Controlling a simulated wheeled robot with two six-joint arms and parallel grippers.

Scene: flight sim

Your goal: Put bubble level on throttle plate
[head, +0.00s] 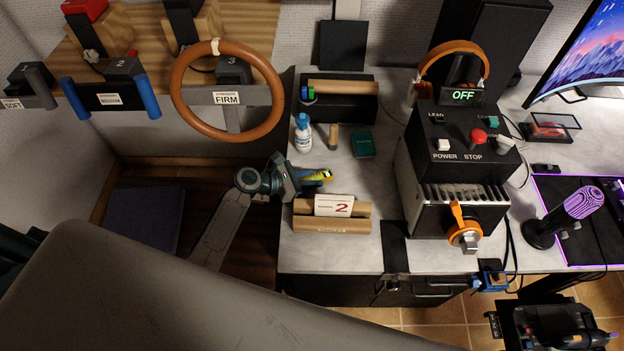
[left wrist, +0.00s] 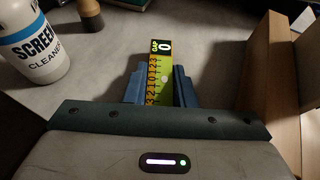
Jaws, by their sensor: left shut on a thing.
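My left gripper (head: 303,178) is shut on the bubble level (head: 319,175), a yellow-green bar with a dark end. In the left wrist view the level (left wrist: 157,70) sits between the two blue-grey fingers of my left gripper (left wrist: 158,88); it has a number scale and a dark end with bright marks. The level is over the left part of the grey desk, just behind a wooden holder; I cannot tell whether it touches the desk. A black unit (head: 532,322) with a lever is at the lower right; I cannot tell whether it is the throttle plate. My right gripper is not in view.
A screen cleaner bottle (head: 303,136) and a green box (head: 363,145) stand behind the level. The wooden holder (head: 332,224) with a "2" card is in front.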

